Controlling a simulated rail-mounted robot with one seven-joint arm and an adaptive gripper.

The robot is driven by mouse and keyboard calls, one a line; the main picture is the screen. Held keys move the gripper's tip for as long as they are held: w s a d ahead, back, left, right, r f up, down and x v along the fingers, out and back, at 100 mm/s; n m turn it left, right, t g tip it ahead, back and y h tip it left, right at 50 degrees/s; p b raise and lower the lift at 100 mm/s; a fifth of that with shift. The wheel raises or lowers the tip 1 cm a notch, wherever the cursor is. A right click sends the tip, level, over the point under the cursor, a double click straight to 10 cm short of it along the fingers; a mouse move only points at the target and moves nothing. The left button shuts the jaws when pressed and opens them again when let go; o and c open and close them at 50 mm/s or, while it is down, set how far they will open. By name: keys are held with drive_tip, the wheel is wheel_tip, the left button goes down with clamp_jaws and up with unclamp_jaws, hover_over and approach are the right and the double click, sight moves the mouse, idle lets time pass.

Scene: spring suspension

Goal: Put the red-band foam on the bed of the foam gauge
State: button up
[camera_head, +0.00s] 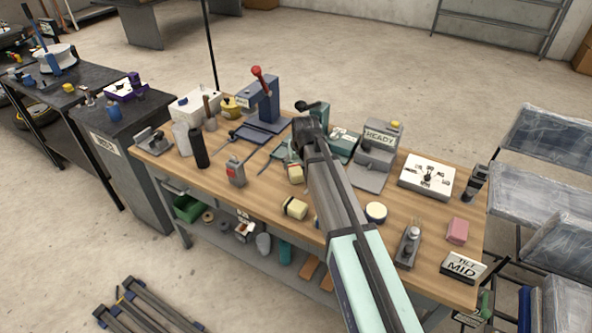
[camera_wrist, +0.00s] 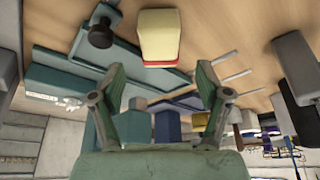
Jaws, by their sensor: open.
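The red-band foam (camera_wrist: 158,36) is a cream block with a red band along its near edge. In the wrist view it lies on the wooden bench at top centre, just beyond my fingertips. My gripper (camera_wrist: 160,72) is open, with nothing between its fingers. In the head view a cream block (camera_head: 296,174), seemingly the same foam, sits just below my gripper (camera_head: 300,143), partly beside my arm. A grey device with a READY sign (camera_head: 379,137) and a flat grey plate (camera_head: 368,179) stands to the right; I cannot tell whether it is the foam gauge.
Another cream foam (camera_head: 294,208) lies nearer the front, and a round cream piece (camera_head: 376,212) lies right of my arm. A blue press with a red knob (camera_head: 262,100) stands behind left. A dark bottle (camera_head: 199,147) and a pink block (camera_head: 457,231) are also on the bench (camera_head: 255,200).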

drive_tip(key=v, duration=0.5)
drive_tip(key=shift+b, duration=0.35)
drive_tip(key=o, duration=0.4)
drive_tip(key=shift+r, duration=0.2)
drive_tip(key=shift+o, duration=0.3)
drive_tip(key=shift+s+r, duration=0.15)
drive_tip(key=shift+r, duration=0.05)
